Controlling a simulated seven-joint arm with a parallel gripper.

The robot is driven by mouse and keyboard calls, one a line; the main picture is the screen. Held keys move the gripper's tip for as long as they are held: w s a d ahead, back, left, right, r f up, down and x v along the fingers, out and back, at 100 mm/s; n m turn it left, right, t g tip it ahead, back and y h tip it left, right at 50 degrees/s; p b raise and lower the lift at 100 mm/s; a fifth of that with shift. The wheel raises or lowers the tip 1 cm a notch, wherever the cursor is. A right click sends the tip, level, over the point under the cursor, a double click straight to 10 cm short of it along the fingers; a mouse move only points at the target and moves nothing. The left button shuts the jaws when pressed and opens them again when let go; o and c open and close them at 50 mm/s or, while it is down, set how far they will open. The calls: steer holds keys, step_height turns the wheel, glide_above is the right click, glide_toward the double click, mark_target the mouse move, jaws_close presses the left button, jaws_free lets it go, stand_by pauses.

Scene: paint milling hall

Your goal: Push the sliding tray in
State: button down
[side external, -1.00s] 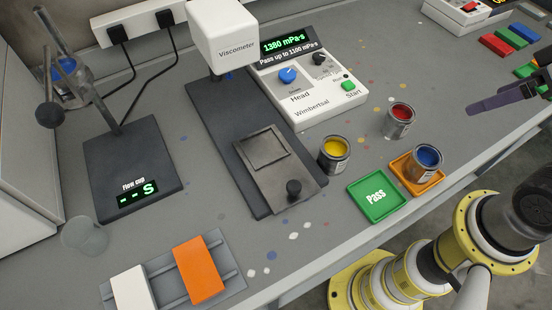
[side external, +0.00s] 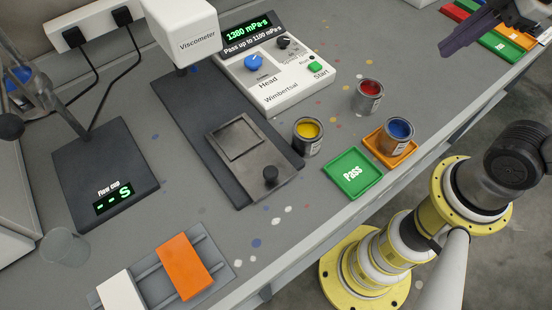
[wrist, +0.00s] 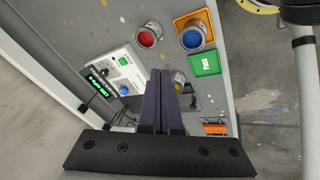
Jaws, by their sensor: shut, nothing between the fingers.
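The sliding tray (side external: 258,158) is a grey metal plate with a square recess and a black knob (side external: 270,174) near its front end. It sits on the dark base (side external: 178,100) of the viscometer (side external: 185,28), pulled out in front of the white head. My gripper (side external: 443,50) is at the upper right in the side view, well apart from the tray and above the bench. Its purple fingers are shut and empty; they also show in the wrist view (wrist: 160,72). There they hide part of the tray area.
A yellow tin (side external: 308,137) stands close to the tray's right side. A red tin (side external: 368,96), a green Pass pad (side external: 353,173) and a blue tin (side external: 397,138) on an orange pad lie further right. The control box (side external: 280,75) is behind. Bare bench lies in front of the tray.

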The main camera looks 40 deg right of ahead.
steer(key=w+a+r+n+g+y, duration=0.1)
steer(key=w+a+r+n+g, duration=0.1)
steer(key=w+a+n, duration=0.55)
steer(key=n+g+h, duration=0.2)
steer(key=n+g, duration=0.4)
steer(key=n, duration=0.9)
glide_above(275, 187)
step_height(275, 187, down, 9)
steer(key=x, duration=0.7)
steer(key=s+x, duration=0.1)
steer(key=x, duration=0.2)
steer(key=shift+a, duration=0.2)
steer(key=w, duration=0.2)
steer(key=shift+w+d+f, duration=0.15)
steer(key=shift+w+d, duration=0.05)
steer(key=shift+w, duration=0.1)
steer(key=shift+w+d, duration=0.1)
steer(key=shift+w, duration=0.6)
